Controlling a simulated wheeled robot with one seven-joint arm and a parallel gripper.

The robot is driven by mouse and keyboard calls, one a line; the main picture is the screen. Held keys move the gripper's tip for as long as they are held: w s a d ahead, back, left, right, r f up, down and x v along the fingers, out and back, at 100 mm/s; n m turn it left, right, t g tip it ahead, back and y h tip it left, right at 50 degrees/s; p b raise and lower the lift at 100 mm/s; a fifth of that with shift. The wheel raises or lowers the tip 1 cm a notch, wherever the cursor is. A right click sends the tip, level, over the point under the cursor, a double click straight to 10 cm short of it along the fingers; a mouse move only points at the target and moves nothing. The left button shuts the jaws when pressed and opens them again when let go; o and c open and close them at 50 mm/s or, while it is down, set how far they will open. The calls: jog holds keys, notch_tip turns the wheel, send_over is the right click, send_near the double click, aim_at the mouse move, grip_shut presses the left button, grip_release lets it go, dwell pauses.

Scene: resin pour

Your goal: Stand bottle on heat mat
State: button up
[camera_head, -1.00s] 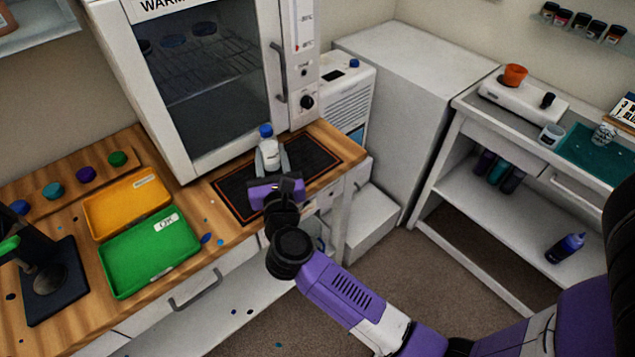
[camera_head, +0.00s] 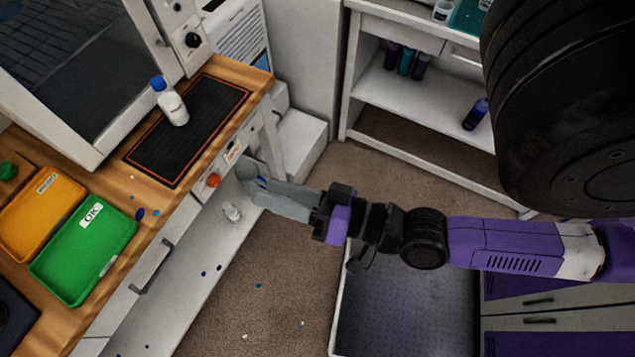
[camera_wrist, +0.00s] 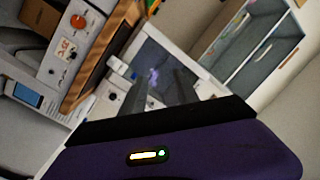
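A white bottle with a blue cap (camera_head: 172,107) stands upright on the black heat mat (camera_head: 152,155) with an orange border line, in the head view. The mat lies on the wooden bench top in front of the warming cabinet. My gripper (camera_head: 252,186) is open, with its two grey fingers apart. It is off the bench, to the right of and below the mat in the picture, clear of the bottle. In the wrist view the two fingers (camera_wrist: 158,92) also show apart, with no bottle between them; I cannot make out the bottle there.
A green tray (camera_head: 126,218) and a yellow tray (camera_head: 68,190) lie left of the mat. The warming cabinet (camera_head: 88,160) stands behind it. A white shelf unit (camera_head: 375,100) with bottles is at the back right. Open floor (camera_head: 285,265) lies below my arm.

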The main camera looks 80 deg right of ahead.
jog(key=s+a+n+g+y, duration=0.1)
jog(key=s+a+n+g, duration=0.2)
jog(key=s+n, duration=0.4)
jog(key=shift+s+a+f+n+y, duration=0.25)
jog(key=shift+a+n+y, duration=0.15)
jog(key=shift+n, duration=0.6)
jog(key=shift+f, duration=0.15)
dwell(0.4)
jog(key=shift+d, duration=0.1)
dwell(1.5)
